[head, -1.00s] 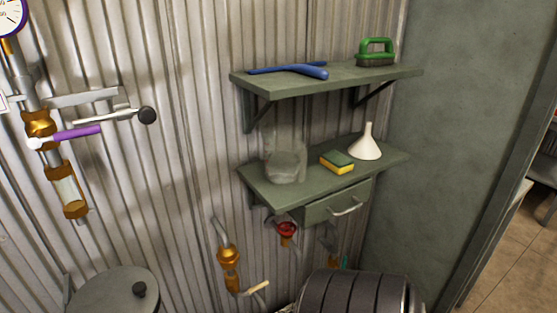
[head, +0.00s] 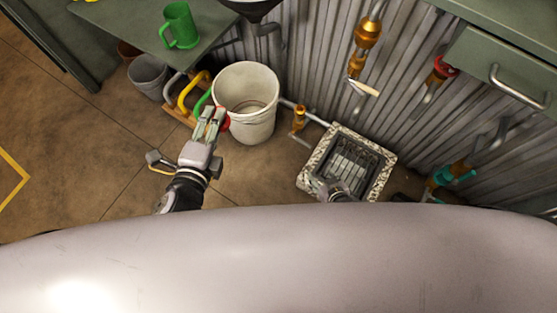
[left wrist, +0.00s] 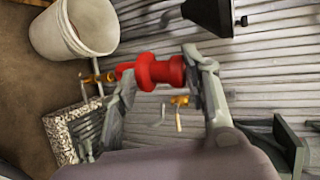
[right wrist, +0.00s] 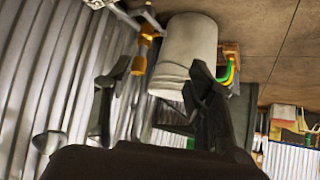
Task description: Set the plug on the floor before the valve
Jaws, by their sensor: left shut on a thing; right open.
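My left gripper (head: 212,113) is shut on the red plug (left wrist: 153,72), which is spool-shaped and lies between the fingers in the left wrist view. In the head view only a little red of it shows beside the fingers, over the white bucket's left edge. A small brass valve (head: 299,118) sits on a low pipe between the bucket and the drain. A brass valve with a cream lever (head: 366,40) is higher on the wall. A red-handled valve (head: 444,68) and a teal-handled one (head: 452,174) are to the right. My right gripper (right wrist: 150,85) is open and empty.
The white bucket (head: 246,78) stands by the corrugated wall. A stone-rimmed drain (head: 312,172) with a grate is right of it. Coloured curved handles (head: 186,90) and a grey bucket (head: 147,75) stand left. Brown floor (head: 90,150) is clear at the left.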

